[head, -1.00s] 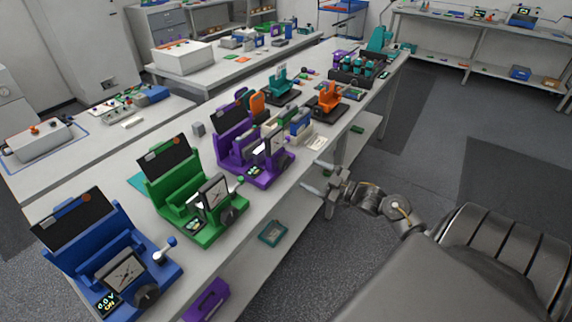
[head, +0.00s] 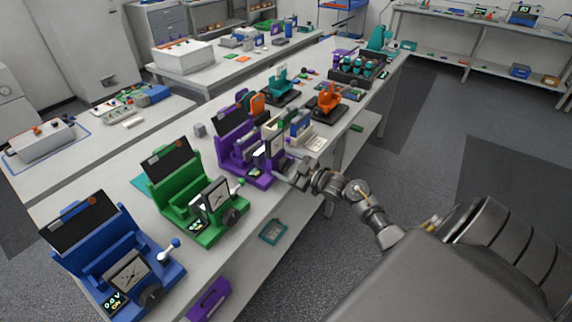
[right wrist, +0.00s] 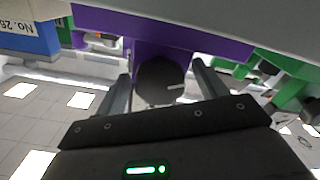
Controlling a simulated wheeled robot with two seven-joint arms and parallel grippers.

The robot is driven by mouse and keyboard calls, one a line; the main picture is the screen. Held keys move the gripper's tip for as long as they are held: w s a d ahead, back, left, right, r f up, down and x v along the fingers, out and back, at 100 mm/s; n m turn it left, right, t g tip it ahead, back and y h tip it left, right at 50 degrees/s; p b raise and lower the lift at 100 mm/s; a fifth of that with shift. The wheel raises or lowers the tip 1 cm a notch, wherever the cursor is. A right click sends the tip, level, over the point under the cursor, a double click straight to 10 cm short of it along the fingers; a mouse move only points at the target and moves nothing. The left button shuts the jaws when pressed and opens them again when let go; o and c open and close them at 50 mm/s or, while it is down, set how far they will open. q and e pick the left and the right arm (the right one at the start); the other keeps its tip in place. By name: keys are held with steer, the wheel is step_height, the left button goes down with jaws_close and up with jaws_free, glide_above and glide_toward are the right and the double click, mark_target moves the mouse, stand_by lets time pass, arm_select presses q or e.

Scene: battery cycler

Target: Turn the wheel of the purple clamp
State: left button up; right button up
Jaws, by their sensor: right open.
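The purple clamp (head: 228,149) stands on the long bench, beyond the green clamp. Its dark round wheel (right wrist: 158,82) with a pale mark shows in the right wrist view, in front of the purple body (right wrist: 215,42). My right gripper (head: 285,174) is at the front of the purple clamp and hides the wheel in the head view. In the right wrist view the open fingers (right wrist: 162,84) stand on either side of the wheel, with gaps visible. Whether the fingertips reach fully past the wheel is hard to tell. My left gripper is not in view.
The green clamp (head: 186,200) and the blue clamp (head: 95,262) stand nearer along the bench edge. A white-and-blue item (head: 305,135) stands close to the right of the purple clamp. Orange (head: 328,100) and teal devices (head: 280,84) stand farther back. The aisle floor at right is clear.

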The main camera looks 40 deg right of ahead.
steer(key=c, duration=1)
steer(key=shift+o, duration=0.2)
steer(key=shift+r+m+p, duration=0.2)
steer(key=shift+m+p, duration=0.45)
steer(key=shift+m, duration=0.35)
steer(key=shift+f+m+p, duration=0.15)
steer(key=shift+m+p, duration=0.15)
steer(key=shift+m, duration=0.8)
steer(key=o, duration=1)
steer(key=shift+c, duration=0.2)
